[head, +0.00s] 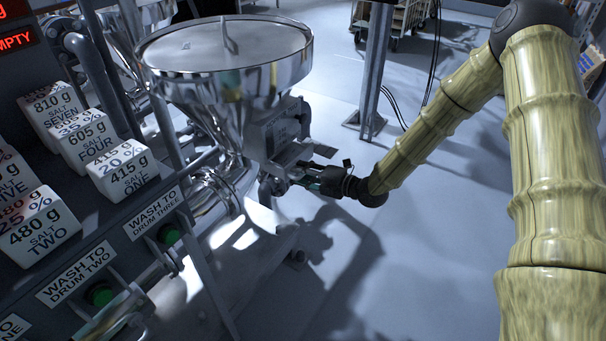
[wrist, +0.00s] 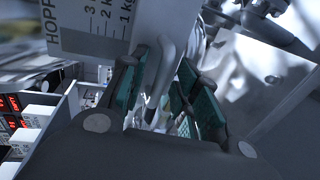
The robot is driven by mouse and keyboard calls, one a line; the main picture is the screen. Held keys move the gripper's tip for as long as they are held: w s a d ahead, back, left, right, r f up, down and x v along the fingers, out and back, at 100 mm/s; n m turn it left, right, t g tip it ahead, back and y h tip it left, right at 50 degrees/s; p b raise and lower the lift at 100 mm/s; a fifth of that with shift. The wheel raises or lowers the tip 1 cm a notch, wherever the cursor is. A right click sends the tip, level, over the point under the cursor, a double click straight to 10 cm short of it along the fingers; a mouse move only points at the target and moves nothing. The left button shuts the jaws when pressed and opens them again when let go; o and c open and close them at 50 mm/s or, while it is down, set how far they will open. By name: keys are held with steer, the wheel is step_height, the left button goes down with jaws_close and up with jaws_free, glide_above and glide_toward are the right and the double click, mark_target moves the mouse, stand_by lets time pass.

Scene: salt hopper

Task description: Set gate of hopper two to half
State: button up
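A shiny metal hopper (head: 225,85), filled near its rim with pale material, stands at the centre left in the head view. A plate marked "HOPP" (wrist: 85,25) with a 1 kg, 2 k, 3 scale is close up in the wrist view; the hopper's number is cut off. A smooth grey handle (wrist: 171,45) hangs beside the plate. My gripper (head: 305,178) is at the lower right of the hopper. In the wrist view my gripper (wrist: 165,95) has its teal-padded fingers apart, with the handle between them and a gap on the right side. The gate itself is hidden.
A panel at left carries white salt blocks (head: 87,140) with weights, red displays (head: 15,40) and green buttons (head: 100,294) under "WASH TO DRUM" labels. A grey post (head: 375,70) stands behind my arm. The floor at lower right is clear.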

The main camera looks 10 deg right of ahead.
steer(key=v, duration=1.2)
steer(key=s+a+f+m+g+h, duration=0.2)
steer(key=s+f+m+h, duration=0.1)
steer(key=s+f+m, duration=0.5)
steer(key=s+a+f+m+g+h, duration=0.3)
steer(key=s+f+m, duration=0.25)
steer(key=f, duration=0.55)
steer(key=s+f+m+g+h, duration=0.3)
steer(key=s+m, duration=0.4)
steer(key=s, duration=0.6)
steer(key=s+f+m+g+h, duration=0.2)
steer(key=s+f+m+g, duration=0.4)
steer(key=s, duration=0.6)
step_height(320, 180, up, 24)
steer(key=t+p, duration=0.2)
steer(key=p, duration=2.2)
steer(key=shift+d+r, duration=0.2)
steer(key=shift+d, duration=0.25)
